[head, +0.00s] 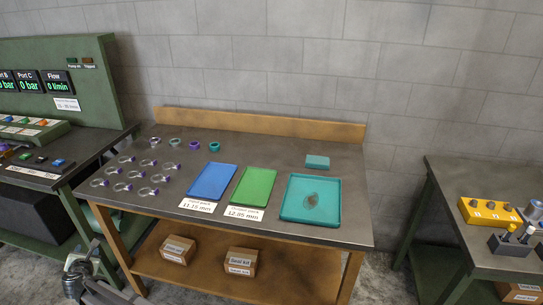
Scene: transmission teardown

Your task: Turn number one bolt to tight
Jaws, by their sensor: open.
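No bolt marked number one can be made out in the head view. Grey and black parts of my own arm show at the lower left edge, in front of the left bench. My gripper's fingers cannot be made out there. A yellow block (490,212) with several small white labels stands on the right bench. Its details are too small to read.
The middle bench (268,228) holds rings in rows, a blue tray (212,181), a green tray (252,187) and a teal tray (296,215) with a brownish oval patch. A teal block (317,161) lies behind. A green panel (85,95) with displays stands left. Floor gaps separate the benches.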

